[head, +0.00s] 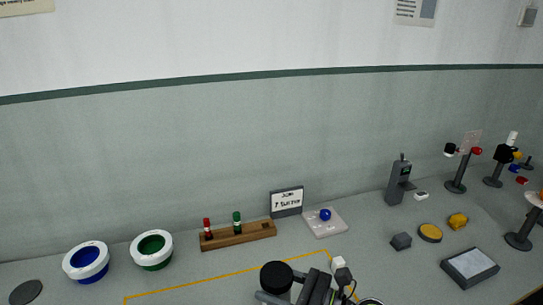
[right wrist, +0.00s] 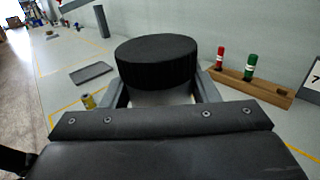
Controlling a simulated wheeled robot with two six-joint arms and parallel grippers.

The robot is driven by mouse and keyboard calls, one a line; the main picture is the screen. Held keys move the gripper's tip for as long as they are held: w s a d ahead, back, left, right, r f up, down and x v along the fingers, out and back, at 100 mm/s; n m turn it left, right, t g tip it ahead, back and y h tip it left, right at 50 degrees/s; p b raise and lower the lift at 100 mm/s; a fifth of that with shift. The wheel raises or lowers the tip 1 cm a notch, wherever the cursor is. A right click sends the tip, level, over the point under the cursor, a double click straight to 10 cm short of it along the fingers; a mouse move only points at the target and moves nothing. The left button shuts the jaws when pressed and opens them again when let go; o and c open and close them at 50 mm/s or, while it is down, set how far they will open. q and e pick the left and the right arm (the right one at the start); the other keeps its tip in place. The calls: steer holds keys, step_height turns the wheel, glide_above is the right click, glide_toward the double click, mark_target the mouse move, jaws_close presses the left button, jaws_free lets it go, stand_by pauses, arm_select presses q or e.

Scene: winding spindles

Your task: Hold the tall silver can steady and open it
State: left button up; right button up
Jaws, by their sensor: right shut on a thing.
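A thick black round lid (head: 277,276) shows at the bottom middle of the head view. It also shows large in the right wrist view (right wrist: 157,63), roughly level. My right gripper (head: 284,294) is shut on it, with one finger on each side. A pale surface lies below the lid between the fingers; I cannot tell whether it is the silver can's body or the table. A pale-rimmed round thing (head: 370,301) is cut off at the bottom edge, too little visible to identify. My left gripper is not in view.
A wooden rack (head: 238,236) with a red and a green spindle stands behind the lid. A blue-centred ring (head: 86,262) and a green-centred ring (head: 152,250) lie left.

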steer(key=s+d+r+m+t+h, duration=0.1)
steer(key=s+d+m+t+h, duration=0.2)
steer(key=d, duration=0.6)
steer(key=s+d+r+m+t+h, duration=0.2)
steer(key=s+d+m+t+h, duration=0.2)
steer(key=d, duration=0.6)
steer(key=shift+t+h, duration=0.3)
steer(key=shift+t, duration=0.4)
